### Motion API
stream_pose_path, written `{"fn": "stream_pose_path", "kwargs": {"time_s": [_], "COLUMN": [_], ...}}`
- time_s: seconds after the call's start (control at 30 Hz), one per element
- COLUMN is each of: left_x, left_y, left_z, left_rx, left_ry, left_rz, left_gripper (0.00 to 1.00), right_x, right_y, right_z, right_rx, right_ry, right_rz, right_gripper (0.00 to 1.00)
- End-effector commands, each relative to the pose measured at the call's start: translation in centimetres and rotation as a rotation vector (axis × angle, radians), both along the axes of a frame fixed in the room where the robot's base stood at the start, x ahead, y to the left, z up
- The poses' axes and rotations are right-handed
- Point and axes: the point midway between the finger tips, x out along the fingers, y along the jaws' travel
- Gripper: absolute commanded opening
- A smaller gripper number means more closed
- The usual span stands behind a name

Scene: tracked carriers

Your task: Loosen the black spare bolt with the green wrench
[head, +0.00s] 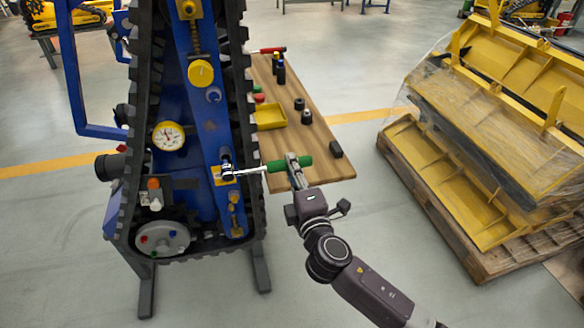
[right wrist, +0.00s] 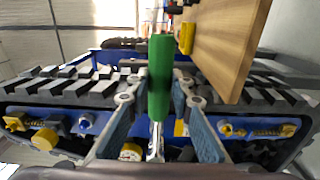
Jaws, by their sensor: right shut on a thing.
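The green wrench (head: 305,161) has a green handle and a bright metal shank that points left to the tracked carrier (head: 207,120). In the right wrist view its handle (right wrist: 160,75) stands between my blue-grey fingers. My right gripper (head: 292,165) is shut on the green handle, beside the board's near end. The wrench head (head: 228,173) is at a yellow bracket on the carrier's blue side frame. It covers whatever fastener is there, so I cannot make out the black spare bolt or tell whether the head is seated on it. My left gripper is out of view.
A wooden board (head: 318,150) beside the carrier holds a yellow tray (head: 270,117), black parts and a red-handled tool (head: 268,50). A pallet (head: 470,245) with wrapped yellow buckets (head: 500,100) stands at the right. The floor between board and pallet is clear.

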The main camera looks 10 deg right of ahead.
Motion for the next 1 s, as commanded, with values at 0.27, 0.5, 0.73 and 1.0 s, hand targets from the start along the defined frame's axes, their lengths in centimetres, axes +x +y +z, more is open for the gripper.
{"fn": "stream_pose_path", "kwargs": {"time_s": [0.27,0.5,0.73,1.0], "left_x": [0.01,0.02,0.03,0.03], "left_y": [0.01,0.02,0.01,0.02], "left_z": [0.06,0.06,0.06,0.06], "left_rx": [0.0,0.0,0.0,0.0], "left_ry": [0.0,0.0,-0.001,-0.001], "left_rz": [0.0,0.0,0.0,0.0], "left_gripper": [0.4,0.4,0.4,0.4], "right_x": [0.04,0.09,0.62,0.95], "right_y": [-0.03,-0.02,-0.01,0.01], "right_z": [0.18,0.19,0.2,0.23], "right_rx": [0.0,0.001,0.001,0.001], "right_ry": [-0.003,-0.003,-0.003,-0.004], "right_rz": [0.0,0.0,-0.001,0.0], "right_gripper": [0.0,0.0,0.0,0.0]}}
